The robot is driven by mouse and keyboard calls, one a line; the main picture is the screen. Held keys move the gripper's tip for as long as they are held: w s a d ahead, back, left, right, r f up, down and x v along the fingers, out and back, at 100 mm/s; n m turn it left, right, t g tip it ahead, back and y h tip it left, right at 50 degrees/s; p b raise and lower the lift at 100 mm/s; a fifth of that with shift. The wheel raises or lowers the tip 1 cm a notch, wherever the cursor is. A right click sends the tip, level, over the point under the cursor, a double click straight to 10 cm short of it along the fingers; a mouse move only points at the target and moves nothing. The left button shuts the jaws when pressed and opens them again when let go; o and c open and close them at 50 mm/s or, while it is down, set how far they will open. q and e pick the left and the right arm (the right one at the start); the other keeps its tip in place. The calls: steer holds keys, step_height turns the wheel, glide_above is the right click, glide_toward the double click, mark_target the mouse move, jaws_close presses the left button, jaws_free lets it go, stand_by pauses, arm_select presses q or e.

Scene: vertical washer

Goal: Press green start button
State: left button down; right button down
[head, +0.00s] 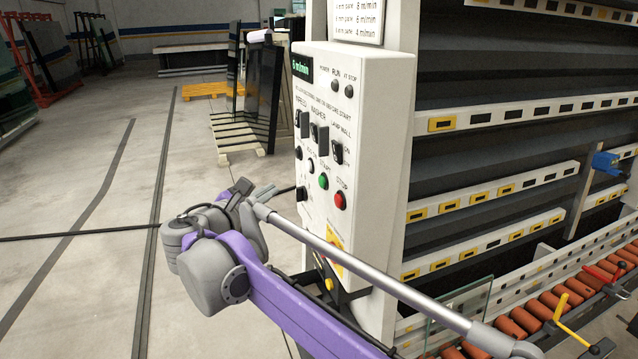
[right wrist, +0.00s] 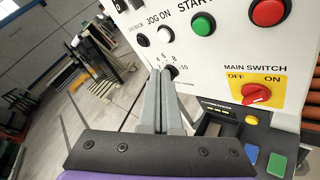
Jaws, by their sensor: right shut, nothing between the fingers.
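The green start button (head: 323,181) is on the white control panel (head: 315,225) of the washer, between a white button on its left and the red stop button (head: 340,200). In the right wrist view the green button (right wrist: 203,25) is at the top, up and to the right of my fingertips. My right gripper (head: 272,191) is shut and empty, to the left of the panel's lower part and below the green button's level. In the right wrist view its fingers (right wrist: 160,74) point at the panel near a numbered dial. I cannot tell whether they touch. My left gripper is not in view.
A red main switch (right wrist: 257,94) on a yellow plate is right of my fingers in the right wrist view. Black selector knobs (head: 337,152) stick out above the buttons. The roller conveyor (head: 540,310) is at the lower right. Open floor (head: 110,200) lies left.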

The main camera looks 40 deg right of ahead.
mark_target(322, 182)
steer(key=s+d, duration=0.2)
steer(key=d, duration=0.5)
steer(key=shift+d+b, duration=0.3)
steer(key=shift+d, duration=0.15)
stand_by(1.7)
steer(key=shift+d, duration=0.3)
steer(key=shift+s+d, duration=0.15)
steer(key=shift+d, duration=0.35)
stand_by(0.7)
steer(key=shift+a, duration=0.1)
steer(key=shift+w+a+p, duration=0.2)
steer(key=shift+a+p, duration=0.2)
steer(key=shift+a, duration=0.4)
